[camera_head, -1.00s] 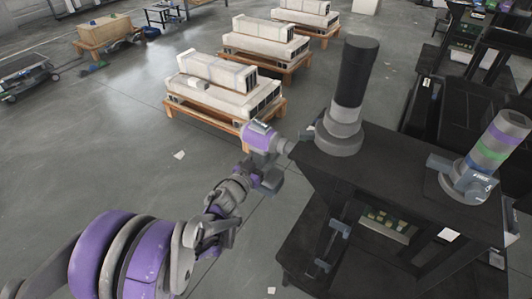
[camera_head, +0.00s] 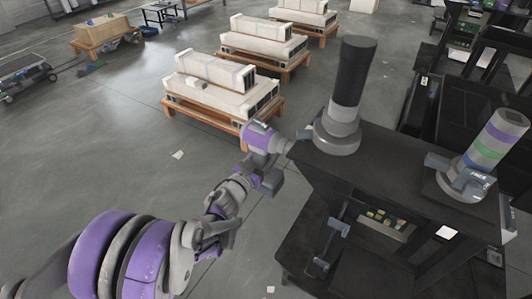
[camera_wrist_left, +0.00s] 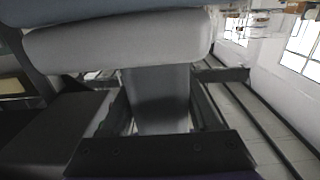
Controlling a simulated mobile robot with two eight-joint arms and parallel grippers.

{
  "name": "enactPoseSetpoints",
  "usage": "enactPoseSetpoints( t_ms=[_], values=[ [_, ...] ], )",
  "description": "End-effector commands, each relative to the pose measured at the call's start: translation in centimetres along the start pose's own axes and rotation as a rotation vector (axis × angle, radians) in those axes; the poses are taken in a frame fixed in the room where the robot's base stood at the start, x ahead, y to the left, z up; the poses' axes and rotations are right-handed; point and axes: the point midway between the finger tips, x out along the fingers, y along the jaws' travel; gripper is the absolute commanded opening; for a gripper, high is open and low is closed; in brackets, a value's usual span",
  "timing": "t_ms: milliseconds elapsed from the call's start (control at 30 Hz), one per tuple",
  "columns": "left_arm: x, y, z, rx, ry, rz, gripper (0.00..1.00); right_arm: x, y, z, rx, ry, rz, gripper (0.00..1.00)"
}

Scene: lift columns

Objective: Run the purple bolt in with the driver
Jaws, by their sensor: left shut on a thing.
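A grey and purple power driver (camera_head: 257,138) is in my left gripper (camera_head: 243,190), which is shut on its handle. The driver's nose points right, at the left edge of the black workbench, close to the grey base of the black lift column (camera_head: 352,75). I cannot tell whether the nose touches anything. In the left wrist view the two fingers (camera_wrist_left: 160,110) close around the grey handle (camera_wrist_left: 158,90), below the driver's body (camera_wrist_left: 115,42). I cannot make out the purple bolt in either view. My right gripper is not in view.
The black workbench (camera_head: 400,180) also carries a second column (camera_head: 495,145) with purple and green bands, at the right. Pallets of long pale boxes (camera_head: 222,85) stand behind on the floor. Open floor (camera_head: 100,140) lies to the left.

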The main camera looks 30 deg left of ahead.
Motion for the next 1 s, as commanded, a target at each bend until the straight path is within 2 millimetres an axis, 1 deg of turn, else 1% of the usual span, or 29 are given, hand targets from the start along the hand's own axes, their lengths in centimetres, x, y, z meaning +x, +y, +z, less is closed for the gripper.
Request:
enactPoseSetpoints(
  t_ms=[300,1000],
  values=[
    [0.0,-0.1,-0.1,0.001,0.002,0.003,0.0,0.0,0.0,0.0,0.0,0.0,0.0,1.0],
    [0.0,-3.9,-0.1,0.0,0.001,-0.001,0.0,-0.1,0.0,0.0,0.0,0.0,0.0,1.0]
  ],
)
